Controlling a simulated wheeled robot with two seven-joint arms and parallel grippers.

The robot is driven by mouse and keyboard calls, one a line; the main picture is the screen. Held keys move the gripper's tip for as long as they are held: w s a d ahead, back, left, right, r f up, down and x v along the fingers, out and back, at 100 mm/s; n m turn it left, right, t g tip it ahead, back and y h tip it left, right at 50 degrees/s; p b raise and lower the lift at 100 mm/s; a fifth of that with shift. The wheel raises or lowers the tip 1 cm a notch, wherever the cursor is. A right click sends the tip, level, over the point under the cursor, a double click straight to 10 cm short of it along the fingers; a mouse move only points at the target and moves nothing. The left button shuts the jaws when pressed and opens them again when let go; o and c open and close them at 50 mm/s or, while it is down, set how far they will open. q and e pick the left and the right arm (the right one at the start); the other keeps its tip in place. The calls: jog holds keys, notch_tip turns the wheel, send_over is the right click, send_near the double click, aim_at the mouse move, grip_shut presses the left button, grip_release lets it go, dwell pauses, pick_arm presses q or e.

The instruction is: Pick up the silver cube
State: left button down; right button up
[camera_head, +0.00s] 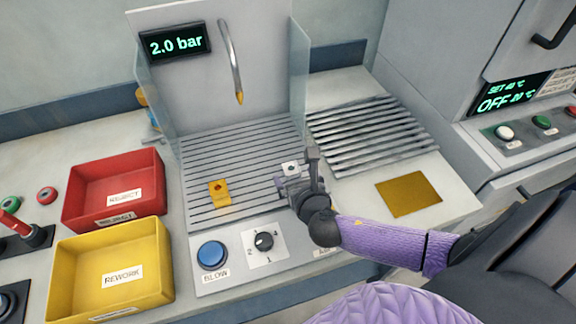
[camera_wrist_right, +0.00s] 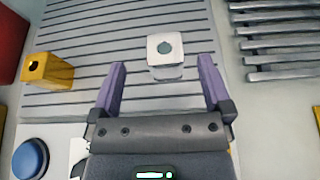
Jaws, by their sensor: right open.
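The silver cube (camera_head: 290,169) stands on the slatted grate of the blow station, with a dark round hole in its top. In the right wrist view the silver cube (camera_wrist_right: 165,55) is ahead of the fingertips and roughly centred between them. My right gripper (camera_wrist_right: 161,66) is open and empty, its purple fingers pointing toward the cube without closing on it. In the head view the right gripper (camera_head: 288,182) is close beside the cube and partly covers its lower part. My left gripper is not in view.
A yellow-gold cube (camera_head: 220,193) stands on the grate to the left. A curved nozzle (camera_head: 238,97) hangs behind. Red reject bin (camera_head: 160,168) and yellow rework bin (camera_head: 67,250) are at left. A blue button (camera_head: 212,254) and dial (camera_head: 264,241) are in front. A slatted rack (camera_head: 370,135) is right.

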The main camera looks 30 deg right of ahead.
aim_at(289, 166)
jog(key=b+x, duration=0.1)
jog(key=x, duration=0.2)
jog(key=f+b+x, duration=0.1)
jog(key=x, duration=0.2)
jog(key=shift+s+d+b, duration=0.15)
jog(key=shift+d+b, duration=0.05)
jog(key=shift+b, duration=0.1)
jog(key=shift+w, duration=0.3)
jog(key=shift+d, duration=0.1)
jog(key=c, duration=0.6)
grip_shut()
